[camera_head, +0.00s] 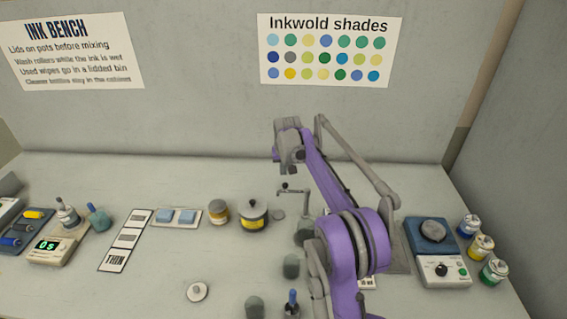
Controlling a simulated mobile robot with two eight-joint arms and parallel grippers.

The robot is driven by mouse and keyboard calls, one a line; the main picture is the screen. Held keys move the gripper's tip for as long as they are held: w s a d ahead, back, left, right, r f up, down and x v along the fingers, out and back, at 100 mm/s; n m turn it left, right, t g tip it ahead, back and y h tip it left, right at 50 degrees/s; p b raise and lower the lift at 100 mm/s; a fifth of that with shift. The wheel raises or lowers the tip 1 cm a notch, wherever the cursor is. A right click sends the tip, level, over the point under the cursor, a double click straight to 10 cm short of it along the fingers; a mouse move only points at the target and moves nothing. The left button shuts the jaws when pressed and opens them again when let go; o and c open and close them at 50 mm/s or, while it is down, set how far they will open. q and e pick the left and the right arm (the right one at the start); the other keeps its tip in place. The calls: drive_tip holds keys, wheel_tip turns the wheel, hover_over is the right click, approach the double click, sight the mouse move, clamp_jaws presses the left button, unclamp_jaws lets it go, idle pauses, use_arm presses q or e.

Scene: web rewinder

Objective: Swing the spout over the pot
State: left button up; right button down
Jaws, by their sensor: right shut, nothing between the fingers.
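The spout (295,191) is a thin grey arm on an upright post, mostly beside my purple right arm. Its free end points left, with a small dark knob on top. Below and left of that end stands a dark pot with a yellow label (254,222) and a knobbed lid. A smaller amber jar (218,212) stands left of it. I cannot tell which vessel is the task's pot. My right gripper (291,168) is shut and empty, above and behind the spout in the picture, apparently not touching it. My right arm hides part of the spout's stand. My left gripper is out of view.
A small grey disc (278,215) lies near the spout. Dark cups (291,266) stand in front. At right are a machine with a round plate (432,231) and several ink jars (481,247). A scale (57,246) is at left. The bench's back strip is clear.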

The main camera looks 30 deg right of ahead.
sight(284, 186)
drive_tip(key=s, duration=0.1)
drive_tip(key=s+a, duration=0.1)
drive_tip(key=shift+s+f, duration=0.2)
drive_tip(key=shift+s, duration=0.1)
drive_tip(key=shift+s+a+n+y, duration=0.3)
drive_tip(key=shift+s+a+n, duration=0.1)
drive_tip(key=shift+n, duration=0.4)
drive_tip(key=shift+s+a+n+y, duration=0.3)
drive_tip(key=shift+s+n, duration=0.35)
drive_tip(key=shift+n, duration=0.35)
drive_tip(key=s+d+n+g+y, duration=0.1)
drive_tip(key=s+n+g+y, duration=0.1)
drive_tip(key=s+n, duration=0.7)
drive_tip(key=n+y, duration=0.1)
drive_tip(key=n, duration=0.3)
drive_tip(key=shift+d+y, duration=0.4)
drive_tip(key=shift+s+d, duration=0.1)
drive_tip(key=shift+s, duration=0.1)
